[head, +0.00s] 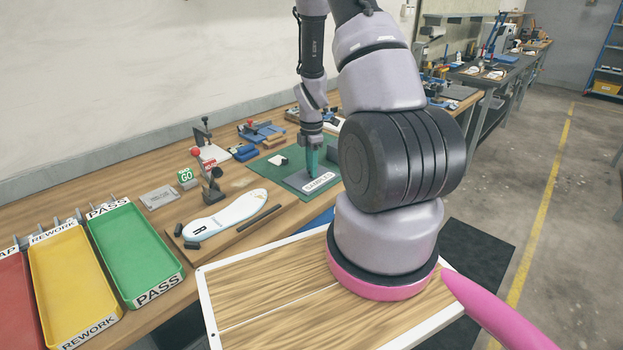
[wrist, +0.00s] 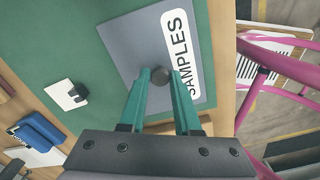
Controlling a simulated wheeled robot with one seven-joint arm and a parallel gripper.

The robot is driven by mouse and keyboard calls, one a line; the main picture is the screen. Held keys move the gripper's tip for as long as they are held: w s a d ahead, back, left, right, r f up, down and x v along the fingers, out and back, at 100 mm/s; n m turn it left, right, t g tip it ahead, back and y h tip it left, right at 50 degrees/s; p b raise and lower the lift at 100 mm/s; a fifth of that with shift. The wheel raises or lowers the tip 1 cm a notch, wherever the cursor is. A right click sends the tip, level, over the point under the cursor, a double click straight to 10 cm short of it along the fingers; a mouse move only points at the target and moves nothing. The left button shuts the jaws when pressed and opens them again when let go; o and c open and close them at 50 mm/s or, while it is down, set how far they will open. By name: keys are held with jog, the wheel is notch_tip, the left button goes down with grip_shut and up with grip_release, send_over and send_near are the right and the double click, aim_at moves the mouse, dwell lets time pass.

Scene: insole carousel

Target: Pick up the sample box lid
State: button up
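The sample box lid (wrist: 135,55) is a flat grey plate with a white SAMPLES label and a small dark round knob (wrist: 160,77). In the head view the lid (head: 293,181) lies on the green mat, in front of my gripper. My gripper (wrist: 161,73) has two teal fingers, one on each side of the knob, with their tips close against it and hardly any gap. It also shows from the side in the head view (head: 312,174), pointing down at the lid. Whether the lid is raised at all, and the box beneath it, I cannot tell.
The green mat (wrist: 60,30) also carries a small white piece with a black clip (wrist: 72,93). Blue fixtures (head: 260,131) stand behind. An insole (head: 225,215) on a board and coloured trays (head: 135,250) are to the left. A wood-topped surface (head: 280,290) lies in front.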

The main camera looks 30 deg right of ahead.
grip_shut()
